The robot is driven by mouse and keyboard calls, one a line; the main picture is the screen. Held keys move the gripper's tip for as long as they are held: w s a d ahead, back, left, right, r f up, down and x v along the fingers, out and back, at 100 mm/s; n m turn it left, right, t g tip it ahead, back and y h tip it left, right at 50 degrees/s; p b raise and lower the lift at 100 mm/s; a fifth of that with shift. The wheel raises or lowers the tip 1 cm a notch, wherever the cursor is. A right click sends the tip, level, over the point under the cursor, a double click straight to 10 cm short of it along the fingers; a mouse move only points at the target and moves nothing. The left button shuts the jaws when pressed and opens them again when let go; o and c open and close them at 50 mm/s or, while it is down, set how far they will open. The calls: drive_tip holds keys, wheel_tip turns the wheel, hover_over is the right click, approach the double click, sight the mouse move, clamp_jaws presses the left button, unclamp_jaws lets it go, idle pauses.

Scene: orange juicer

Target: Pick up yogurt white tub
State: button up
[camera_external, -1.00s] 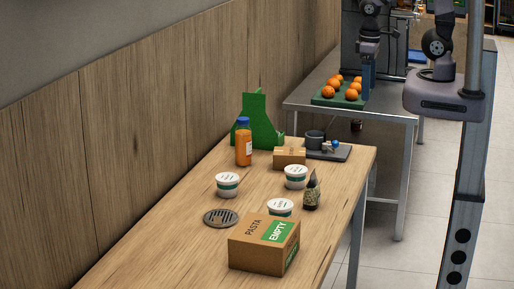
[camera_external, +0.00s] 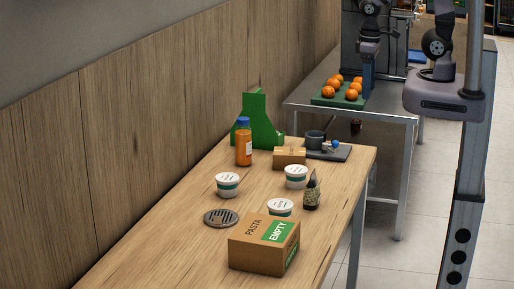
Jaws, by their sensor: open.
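Three white yogurt tubs with green bands and printed lids stand upright on the wooden table (camera_external: 165,235). One tub (camera_external: 227,185) is at the left, one tub (camera_external: 295,177) is farther back at the right, and one tub (camera_external: 280,207) stands just behind the pasta box, which partly hides it. My gripper (camera_external: 367,92) hangs at the upper right, by the orange tray on the metal table, well away from all the tubs. It is open, small in the picture, and no tub is near it.
A cardboard pasta box (camera_external: 262,245) stands at the front. A round grate (camera_external: 220,218), dark bottle (camera_external: 311,192), juice bottle (camera_external: 243,145), green stand (camera_external: 262,128), small carton (camera_external: 289,156) and grey tray (camera_external: 340,153) surround the tubs. Oranges (camera_external: 352,94) lie on a green tray. The table's front left is clear.

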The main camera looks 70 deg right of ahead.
drive_tip(key=w+a+f+t+y+b, duration=0.1)
drive_tip(key=w+a+f+t+b, duration=0.1)
drive_tip(key=w+a+f+b, duration=0.3)
drive_tip(key=w+a+f+n+t+b, duration=0.1)
drive_tip(key=w+a+f+t, duration=0.15)
drive_tip(key=w, duration=0.55)
drive_tip(key=w+a+f+t+y+b, duration=0.1)
drive_tip(key=w+a+f+b, duration=0.1)
drive_tip(key=w+a+f, duration=0.3)
drive_tip(key=n+t+b, duration=0.1)
drive_tip(key=t+b, duration=0.6)
drive_tip(key=b, duration=0.1)
approach(233, 177)
drive_tip(key=shift+y, duration=0.3)
drive_tip(key=w, duration=0.1)
drive_tip(key=w+f, duration=0.2)
drive_tip(key=w, duration=0.1)
drive_tip(key=shift+d+f, duration=0.1)
drive_tip(key=shift+d, duration=0.1)
drive_tip(key=shift+w+a+f+t+b, duration=0.1)
drive_tip(key=shift+a+f+t+b, duration=0.15)
drive_tip(key=shift+a+t, duration=0.3)
drive_tip(key=shift+x, duration=1.1)
drive_tip(key=shift+w+p, duration=0.1)
drive_tip(key=shift+p, duration=0.25)
drive_tip(key=shift+p+x, duration=0.7)
drive_tip(key=shift+x, duration=1.75)
drive_tip(key=shift+f, duration=0.1)
